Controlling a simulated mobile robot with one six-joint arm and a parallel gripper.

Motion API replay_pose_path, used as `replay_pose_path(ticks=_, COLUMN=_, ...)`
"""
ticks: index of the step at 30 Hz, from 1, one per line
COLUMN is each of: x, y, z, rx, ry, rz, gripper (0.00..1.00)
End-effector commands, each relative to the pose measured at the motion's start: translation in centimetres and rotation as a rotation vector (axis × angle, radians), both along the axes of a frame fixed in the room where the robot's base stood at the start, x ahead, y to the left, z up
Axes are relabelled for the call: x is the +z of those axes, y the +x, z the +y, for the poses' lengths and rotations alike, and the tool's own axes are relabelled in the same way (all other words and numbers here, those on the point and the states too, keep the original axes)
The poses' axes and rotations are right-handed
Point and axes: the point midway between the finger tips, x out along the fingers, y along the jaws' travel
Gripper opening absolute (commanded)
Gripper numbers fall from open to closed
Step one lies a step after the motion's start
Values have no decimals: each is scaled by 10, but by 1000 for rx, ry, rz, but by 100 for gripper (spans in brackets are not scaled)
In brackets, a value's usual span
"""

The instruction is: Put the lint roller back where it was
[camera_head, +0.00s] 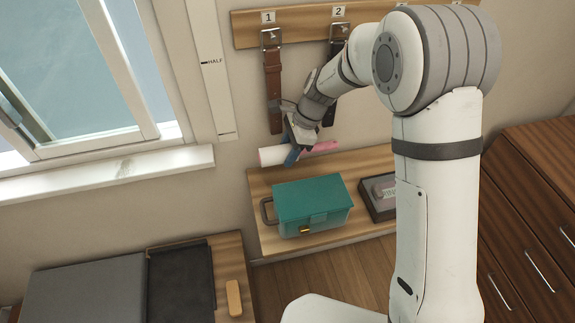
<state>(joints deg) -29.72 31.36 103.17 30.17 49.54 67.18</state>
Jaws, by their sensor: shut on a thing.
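The lint roller (322,147) has a white roll on the left and a pink handle on the right. My gripper (293,154) is shut on it near where roll and handle meet, and its blue fingers cover that part. The roller lies roughly level across the picture, in front of the wall. It appears just above the back of the wooden shelf (262,224); I cannot tell whether it touches the shelf.
A teal box (312,203) with a handle and a small dark box (379,195) stand on the shelf. A brown belt (272,85) and a dark belt (331,98) hang from a numbered rail (300,22). The windowsill (110,172) is at left, wooden drawers (535,215) at right.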

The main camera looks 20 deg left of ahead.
Motion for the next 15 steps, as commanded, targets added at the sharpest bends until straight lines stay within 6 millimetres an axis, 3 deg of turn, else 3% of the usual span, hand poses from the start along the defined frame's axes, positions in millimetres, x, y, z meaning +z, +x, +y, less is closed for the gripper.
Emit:
replay_pose_path(ticks=1, x=-17, y=0, z=0, rx=0, ry=0, rz=0, gripper=17)
replay_pose_path(ticks=4, x=-28, y=0, z=0, rx=0, ry=0, rz=-1, gripper=17)
replay_pose_path(ticks=15, x=-42, y=0, z=-1, rx=-1, ry=0, rz=0, gripper=17)
